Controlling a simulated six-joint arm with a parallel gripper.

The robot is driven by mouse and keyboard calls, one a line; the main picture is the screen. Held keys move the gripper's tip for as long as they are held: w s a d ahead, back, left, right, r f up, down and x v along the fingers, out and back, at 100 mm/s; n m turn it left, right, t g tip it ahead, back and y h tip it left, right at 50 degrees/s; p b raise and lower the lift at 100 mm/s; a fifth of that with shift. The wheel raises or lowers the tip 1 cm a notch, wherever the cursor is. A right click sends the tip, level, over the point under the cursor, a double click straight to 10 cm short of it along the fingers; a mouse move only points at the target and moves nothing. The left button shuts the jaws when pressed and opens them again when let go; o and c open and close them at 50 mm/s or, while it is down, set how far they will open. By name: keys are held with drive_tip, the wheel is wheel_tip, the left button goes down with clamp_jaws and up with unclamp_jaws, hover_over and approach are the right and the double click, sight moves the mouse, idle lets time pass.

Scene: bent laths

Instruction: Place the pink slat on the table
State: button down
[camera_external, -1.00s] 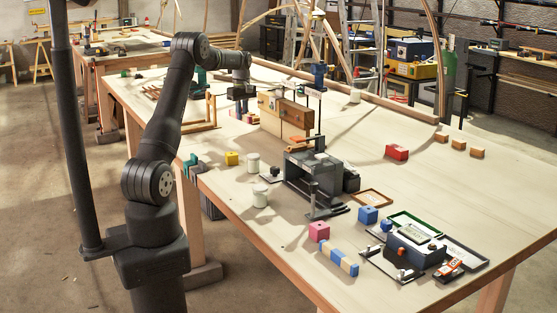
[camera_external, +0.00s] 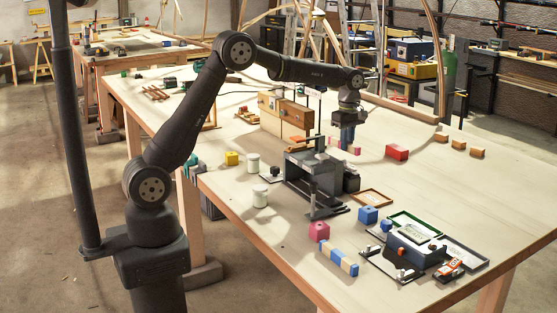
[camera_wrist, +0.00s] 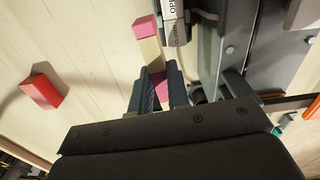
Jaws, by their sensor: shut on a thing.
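The pink slat shows in the wrist view (camera_wrist: 146,27) with a pink end, a pale wood-coloured part and more pink between my fingers. My gripper (camera_wrist: 160,92) is shut on it, and the fingers and palm hide the rest. In the external view my gripper (camera_external: 347,136) points down behind the grey machine, with the pink slat (camera_external: 357,151) at its fingertips. The slat is over or at the table (camera_external: 440,195); I cannot tell whether it touches the surface.
A red block (camera_external: 397,152) lies to the right; it also shows in the wrist view (camera_wrist: 40,90). The grey machine (camera_external: 312,175) stands close in front of my gripper. Wooden boards (camera_external: 285,112) stand upright to the left. The tabletop beyond the red block has free room.

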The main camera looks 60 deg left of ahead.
drive_tip(key=s+d, duration=0.4)
drive_tip(key=d, duration=0.7)
drive_tip(key=s+d, duration=0.4)
drive_tip(key=d, duration=0.7)
drive_tip(key=s+d, duration=0.5)
drive_tip(key=d, duration=0.6)
drive_tip(key=s+d+m, duration=0.1)
drive_tip(key=s+d, duration=1)
drive_tip(key=s, duration=0.4)
drive_tip(key=s+d, duration=1)
drive_tip(key=s, duration=0.4)
hover_over(384, 299)
wheel_tip(384, 299, down, 7)
drive_tip(key=shift+s+r, duration=0.1)
drive_tip(key=shift+f, duration=2)
